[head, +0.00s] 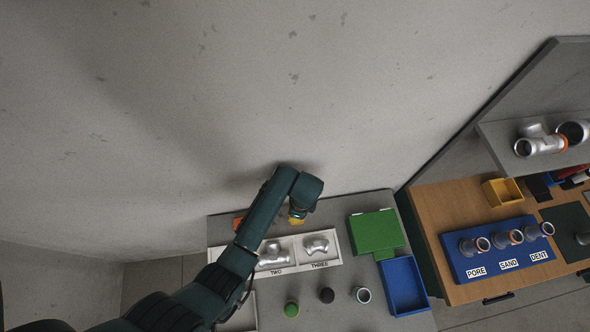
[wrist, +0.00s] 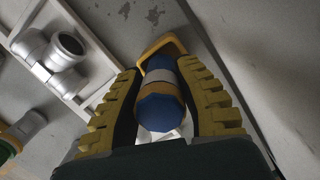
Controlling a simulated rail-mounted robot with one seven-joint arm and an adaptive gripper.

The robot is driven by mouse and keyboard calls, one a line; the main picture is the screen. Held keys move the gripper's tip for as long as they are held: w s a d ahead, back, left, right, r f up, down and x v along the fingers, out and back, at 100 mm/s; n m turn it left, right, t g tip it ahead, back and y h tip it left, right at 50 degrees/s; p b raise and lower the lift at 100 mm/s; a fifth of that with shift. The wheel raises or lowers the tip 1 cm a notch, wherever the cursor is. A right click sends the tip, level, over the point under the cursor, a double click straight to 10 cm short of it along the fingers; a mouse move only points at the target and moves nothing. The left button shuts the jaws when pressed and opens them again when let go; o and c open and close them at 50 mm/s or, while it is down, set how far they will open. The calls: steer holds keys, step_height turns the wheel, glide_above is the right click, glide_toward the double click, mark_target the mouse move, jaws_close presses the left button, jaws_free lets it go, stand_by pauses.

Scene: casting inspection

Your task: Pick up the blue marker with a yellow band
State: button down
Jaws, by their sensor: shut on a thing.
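My gripper (wrist: 158,75) is shut on the blue marker (wrist: 160,112), which shows between the two yellow ribbed fingers in the wrist view. The marker has a blue end towards the camera, with a yellow band and a pale grey ring beyond it. A yellow angular piece (wrist: 165,44) shows past its far end; I cannot tell whether it belongs to the marker. In the head view my gripper (head: 297,217) points down over the back edge of the white tray, and the marker cannot be made out there.
The white tray (head: 338,247) holds silver castings at labels TWO and THREE. A green box (head: 375,231) and blue bin (head: 404,286) stand to its right. Green (head: 291,309) and black (head: 326,295) round pieces and a silver ring (head: 362,295) stand in front.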

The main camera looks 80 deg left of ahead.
step_height(320, 180, up, 6)
steer(key=shift+d+f+p, duration=0.1)
steer(key=shift+f+p, duration=0.05)
steer(key=shift+p, duration=0.2)
steer(key=d, duration=1.9)
steer(key=shift+s+d, duration=0.15)
steer(key=shift+s, duration=0.05)
steer(key=shift+f, duration=0.1)
steer(key=c, duration=1.5)
jaws_free()
steer(key=shift+c, duration=0.2)
jaws_close()
